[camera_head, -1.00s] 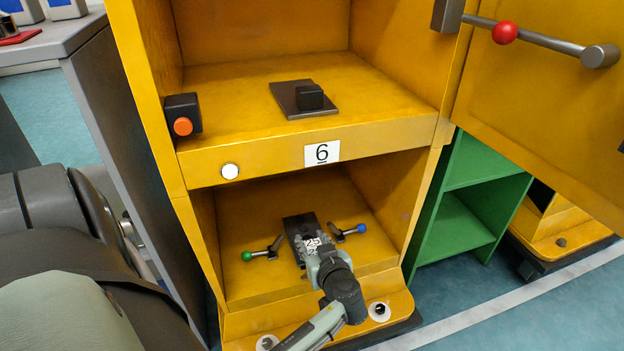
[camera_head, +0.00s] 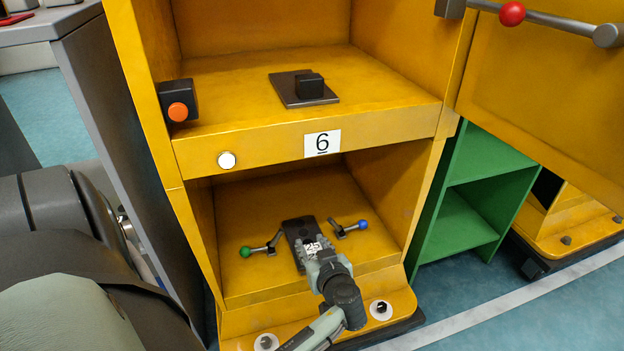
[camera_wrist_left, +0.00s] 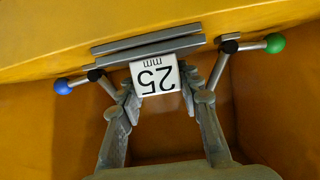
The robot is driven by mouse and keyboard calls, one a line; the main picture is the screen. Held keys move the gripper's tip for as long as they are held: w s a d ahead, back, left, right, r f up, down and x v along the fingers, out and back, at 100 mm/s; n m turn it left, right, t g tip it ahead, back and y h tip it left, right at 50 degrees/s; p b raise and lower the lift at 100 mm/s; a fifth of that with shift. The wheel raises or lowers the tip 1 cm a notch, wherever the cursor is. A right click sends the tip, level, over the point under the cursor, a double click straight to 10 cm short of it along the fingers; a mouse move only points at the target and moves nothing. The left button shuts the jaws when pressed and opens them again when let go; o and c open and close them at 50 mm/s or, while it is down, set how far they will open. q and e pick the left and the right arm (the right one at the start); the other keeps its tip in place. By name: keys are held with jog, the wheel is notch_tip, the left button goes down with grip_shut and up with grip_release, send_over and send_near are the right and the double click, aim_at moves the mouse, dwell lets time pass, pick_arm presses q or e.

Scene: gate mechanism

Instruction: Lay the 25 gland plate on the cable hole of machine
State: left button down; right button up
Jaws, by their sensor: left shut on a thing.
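The 25 gland plate (camera_head: 293,228) is a dark plate with a white "25" label, in the lower bay of the yellow machine (camera_head: 255,152). My left gripper (camera_head: 314,256) is shut on its labelled near end. In the left wrist view the "25 mm" label (camera_wrist_left: 155,75) is between the fingers (camera_wrist_left: 160,100), with grey slabs edge-on beyond it. The plate lies between two small levers, one with a green ball (camera_head: 245,252), one with a blue ball (camera_head: 363,224). The cable hole is not visible; whether the plate touches the bay floor I cannot tell. My right gripper is not in view.
A dark plate with a black block (camera_head: 309,86) lies on the upper shelf. An orange button (camera_head: 178,112) is at left. The open door with a red-balled handle (camera_head: 512,14) is at upper right. The bay's side walls stand close around my gripper.

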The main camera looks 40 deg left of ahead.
pick_arm(q)
jog(key=shift+f, duration=0.15)
jog(key=c, duration=1.1)
grip_release()
jog(key=shift+c, duration=0.2)
jog(key=shift+o, duration=0.9)
jog(key=shift+v, duration=3.75)
jog(key=shift+f, duration=0.1)
